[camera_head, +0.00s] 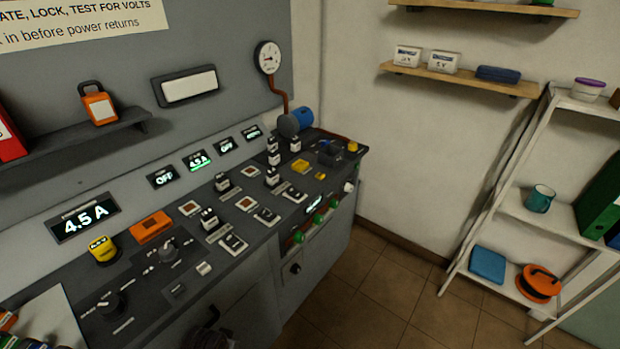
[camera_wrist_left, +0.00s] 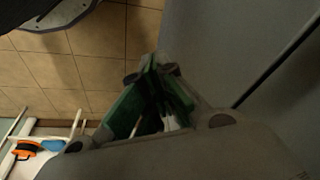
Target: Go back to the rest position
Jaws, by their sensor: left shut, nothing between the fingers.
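My left gripper (camera_wrist_left: 152,72) shows in the left wrist view. Its fingertips meet, with nothing held between them. It hangs over the tiled floor (camera_wrist_left: 95,60), beside a grey panel face (camera_wrist_left: 215,50). In the head view, a dark shape (camera_head: 212,335) sits at the bottom edge in front of the console; I cannot tell whether it is part of my arm or a fitting. My right gripper shows in neither view.
The control console (camera_head: 190,265) with switches and lit displays runs along the left wall. A gauge (camera_head: 268,57) stands at its far end. A white shelf rack (camera_head: 510,210) with a mug (camera_head: 540,198) and orange reel (camera_head: 539,283) is at right. Floor (camera_head: 385,300) between is clear.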

